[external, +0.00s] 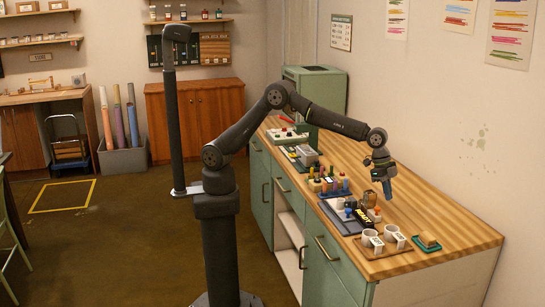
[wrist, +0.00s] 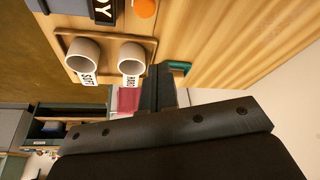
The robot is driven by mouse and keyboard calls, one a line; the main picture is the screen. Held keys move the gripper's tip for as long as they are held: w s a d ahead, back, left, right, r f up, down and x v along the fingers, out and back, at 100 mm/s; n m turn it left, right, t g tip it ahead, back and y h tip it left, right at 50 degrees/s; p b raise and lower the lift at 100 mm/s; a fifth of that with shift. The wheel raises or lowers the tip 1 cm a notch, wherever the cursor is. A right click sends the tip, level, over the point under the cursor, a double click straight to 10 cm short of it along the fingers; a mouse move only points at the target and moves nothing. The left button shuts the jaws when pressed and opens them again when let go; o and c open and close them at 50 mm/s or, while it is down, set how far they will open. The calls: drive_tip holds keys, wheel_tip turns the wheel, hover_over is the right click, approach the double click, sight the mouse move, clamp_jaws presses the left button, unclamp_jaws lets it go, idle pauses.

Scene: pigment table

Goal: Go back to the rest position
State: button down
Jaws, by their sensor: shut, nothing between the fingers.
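My gripper (external: 387,191) is shut and empty. It hangs from my bent arm, pointing down, above the wooden counter (external: 440,205) near its right part. It is apart from the things below it. In the wrist view the dark shut fingers (wrist: 158,88) stand just right of two white mugs in the picture. The mugs are a SOFT-labelled mug (wrist: 82,54) and a HARD-labelled mug (wrist: 131,56). Both stand on a wooden tray (wrist: 108,41). The labels are too small to read in the external view.
A dark tray (external: 335,218) with a READY sign and small items lies behind the mugs. A green dish (external: 428,248) with a brownish block sits to their right. The counter along the wall is clear.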

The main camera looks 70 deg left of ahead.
drive_tip(key=x, duration=0.5)
drive_tip(key=shift+f, duration=0.35)
drive_tip(key=a, duration=0.1)
drive_tip(key=s+a, duration=0.1)
drive_tip(key=a, duration=0.1)
drive_tip(key=shift+s+a+f, duration=0.1)
drive_tip(key=shift+s+a, duration=0.1)
drive_tip(key=shift+s, duration=0.2)
drive_tip(key=d, duration=0.6)
drive_tip(key=shift+d, duration=0.3)
drive_tip(key=d, duration=0.1)
drive_tip(key=w+d, duration=0.1)
drive_tip(key=d, duration=0.1)
drive_tip(key=shift+w+r, duration=0.35)
drive_tip(key=shift+r, duration=0.05)
drive_tip(key=v, duration=0.9)
drive_tip(key=shift+r, duration=0.35)
drive_tip(key=c, duration=2.1)
unclamp_jaws()
drive_tip(key=shift+a, duration=0.15)
